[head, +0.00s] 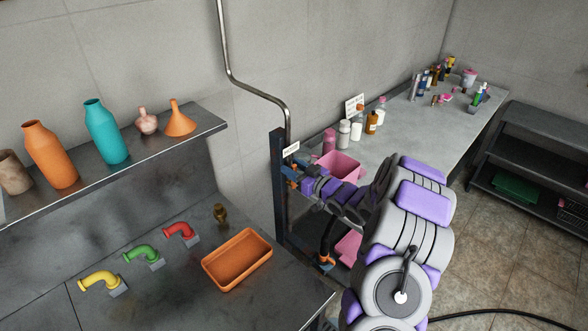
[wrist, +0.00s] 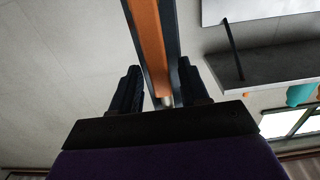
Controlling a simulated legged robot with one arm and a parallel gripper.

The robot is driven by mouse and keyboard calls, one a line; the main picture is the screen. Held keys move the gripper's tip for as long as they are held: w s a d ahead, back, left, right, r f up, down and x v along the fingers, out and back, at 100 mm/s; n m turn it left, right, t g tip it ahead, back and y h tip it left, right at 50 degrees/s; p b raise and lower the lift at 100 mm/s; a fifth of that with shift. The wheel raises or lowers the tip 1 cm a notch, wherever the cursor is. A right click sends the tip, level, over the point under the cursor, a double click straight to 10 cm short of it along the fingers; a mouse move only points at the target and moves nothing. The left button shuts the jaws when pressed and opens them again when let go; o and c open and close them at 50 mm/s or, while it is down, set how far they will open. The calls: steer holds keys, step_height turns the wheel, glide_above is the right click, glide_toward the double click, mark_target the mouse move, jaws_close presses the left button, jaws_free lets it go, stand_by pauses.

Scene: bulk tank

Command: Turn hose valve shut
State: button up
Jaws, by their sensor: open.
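My gripper (head: 300,184) is at the dark upright post (head: 278,190), just below a small white label (head: 291,148). Small blue and orange parts show at its tips there; I cannot tell which of them is the hose valve. In the wrist view my gripper (wrist: 160,84) has its two dark fingers apart. A long orange bar (wrist: 150,40) with grey edges runs between and beyond them, with a small pale round end (wrist: 167,101) low between the fingers. I cannot tell whether the fingers touch it. My arm hides part of the post area in the head view.
A metal pipe (head: 232,78) comes down the wall to the post. Left is a dark counter with an orange tray (head: 238,259) and coloured pipe elbows. Behind my arm, a grey table (head: 420,118) holds bottles and a pink bin (head: 340,165). A black hose (head: 500,313) lies on the floor.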

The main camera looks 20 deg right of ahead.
steer(key=shift+c, duration=0.3)
jaws_close()
stand_by(0.3)
